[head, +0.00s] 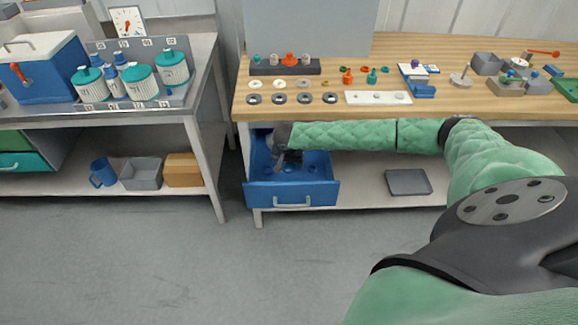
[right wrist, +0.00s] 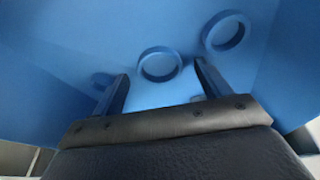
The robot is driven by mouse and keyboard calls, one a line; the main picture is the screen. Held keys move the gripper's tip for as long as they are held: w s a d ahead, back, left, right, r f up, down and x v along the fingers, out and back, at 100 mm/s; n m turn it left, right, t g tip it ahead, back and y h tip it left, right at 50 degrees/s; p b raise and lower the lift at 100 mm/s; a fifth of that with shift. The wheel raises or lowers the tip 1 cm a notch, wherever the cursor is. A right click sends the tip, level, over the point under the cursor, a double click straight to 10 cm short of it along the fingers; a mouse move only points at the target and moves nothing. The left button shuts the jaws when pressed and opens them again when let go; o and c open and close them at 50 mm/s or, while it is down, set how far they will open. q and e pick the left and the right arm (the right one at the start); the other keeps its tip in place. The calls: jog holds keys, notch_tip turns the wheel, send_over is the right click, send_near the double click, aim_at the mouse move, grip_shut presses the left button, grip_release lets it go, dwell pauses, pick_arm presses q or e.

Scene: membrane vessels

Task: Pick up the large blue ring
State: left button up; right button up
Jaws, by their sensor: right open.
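The open blue drawer (head: 322,192) under the wooden bench holds several small blue parts, hard to make out in the head view. My right gripper (head: 287,165) reaches down into it. In the right wrist view, a blue ring (right wrist: 160,79) lies on the drawer floor between and just beyond the open, empty fingers (right wrist: 160,70). A second blue ring (right wrist: 228,47) of similar size lies farther right; I cannot tell for sure which is the large one. Another blue piece shows left of the left finger, and one is partly hidden by the right finger. My left gripper is not in view.
The drawer walls surround my right gripper closely. The wooden bench top (head: 440,107) above carries washers, fittings and small trays. A grey tray (head: 408,182) lies on the shelf to the right. The floor in front is clear.

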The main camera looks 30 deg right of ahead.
jog(key=shift+f, duration=0.4)
jog(key=c, duration=1)
jog(key=shift+c, duration=0.2)
jog(key=shift+r, duration=0.1)
